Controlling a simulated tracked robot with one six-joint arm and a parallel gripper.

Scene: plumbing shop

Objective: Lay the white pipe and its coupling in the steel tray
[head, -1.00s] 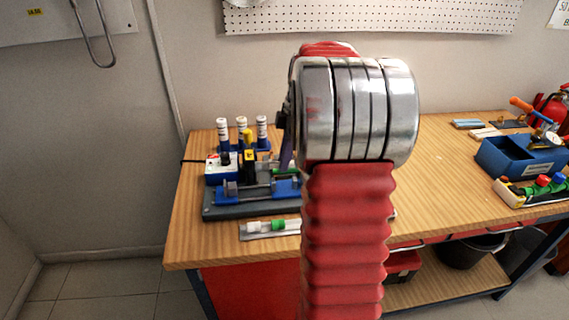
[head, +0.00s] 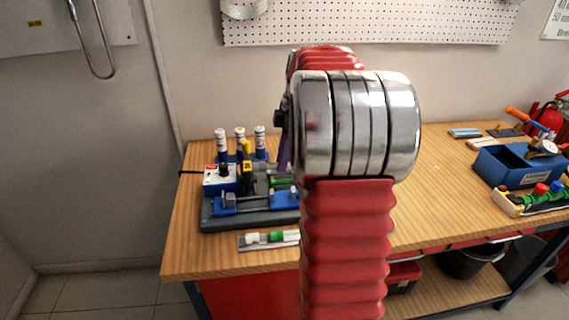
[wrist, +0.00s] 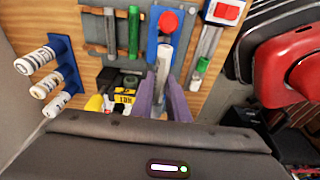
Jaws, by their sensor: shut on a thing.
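My gripper (wrist: 166,100), with purple fingers, is shut on the white pipe (wrist: 163,62) in the wrist view. A red round piece (wrist: 168,21) shows just beyond the pipe's far end, in front of a blue part. I cannot tell if it is joined to the pipe. In the head view my arm hides the pipe and most of my gripper. The steel tray (head: 246,246) lies at the bench's front edge, its right part hidden. White and green pieces (head: 277,236) lie in it. The wrist view shows the green piece (wrist: 202,65) to the right of my gripper.
A dark base (head: 225,224) with blue clamps (head: 225,207) stands behind the tray. A yellow-and-black part (head: 247,167) and several white-topped bottles (head: 240,135) stand further back. A blue bin (head: 520,165) and a rack of coloured knobs (head: 535,195) are at right. Bare bench lies right of my arm.

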